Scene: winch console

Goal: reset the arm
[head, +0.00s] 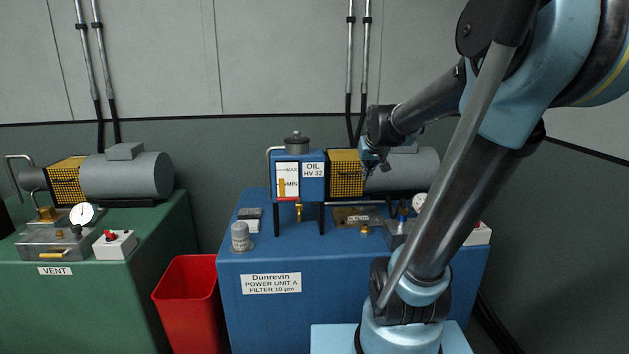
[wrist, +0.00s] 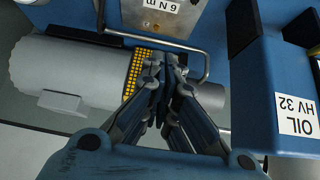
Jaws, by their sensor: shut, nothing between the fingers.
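My arm rises from the lower right in the head view and reaches back to the left over the blue power unit (head: 344,276). My gripper (head: 370,172) is above the power unit, in front of the yellow mesh guard (head: 345,171) and just right of the oil tank (head: 312,187). In the wrist view my gripper (wrist: 165,62) has its fingers together, with nothing between them. The oil tank (wrist: 287,75) is to its right there, and the grey motor (wrist: 65,72) is to its left. My arm hides part of the unit's right side.
A green unit (head: 98,285) marked VENT stands at the left. A red bin (head: 187,305) stands between the units. A small can (head: 240,237) sits on the blue unit's front left. A metal bar handle (wrist: 206,62) lies close to the fingers in the wrist view.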

